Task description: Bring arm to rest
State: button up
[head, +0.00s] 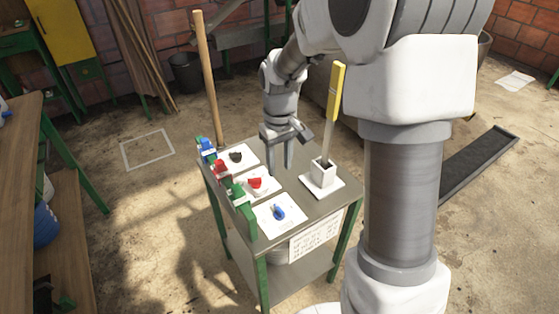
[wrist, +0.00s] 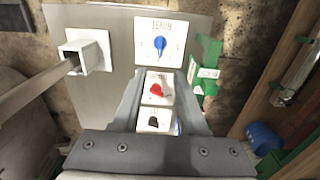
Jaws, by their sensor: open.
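My gripper (head: 281,166) hangs fingers down above the small grey-topped table (head: 312,206), its fingers apart with nothing between them. In the wrist view my gripper (wrist: 160,76) has its two fingers on either side of the white plate with the red knob (wrist: 157,89), seen from above. In the head view the red knob (head: 256,183) lies left of and below the fingers. A black knob (head: 236,157) and a blue knob (head: 278,212) sit on white plates in the same row.
A white socket (head: 323,173) holds an upright yellow-topped stick (head: 335,95) right of my gripper. Blue (head: 206,146), red (head: 221,168) and green (head: 238,193) blocks line the table's left edge. A wooden pole (head: 207,80) stands behind. A workbench (head: 22,165) is at left.

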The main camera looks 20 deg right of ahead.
dwell(0.4)
jog(key=s+r+m+t+p, duration=0.3)
jog(key=s+r+t+p, duration=0.2)
jog(key=s+r, duration=1.5)
jog(key=shift+s+r+m+t, duration=0.25)
jog(key=shift+r+m+t, duration=0.05)
jog(key=shift+d, duration=0.1)
dwell(1.0)
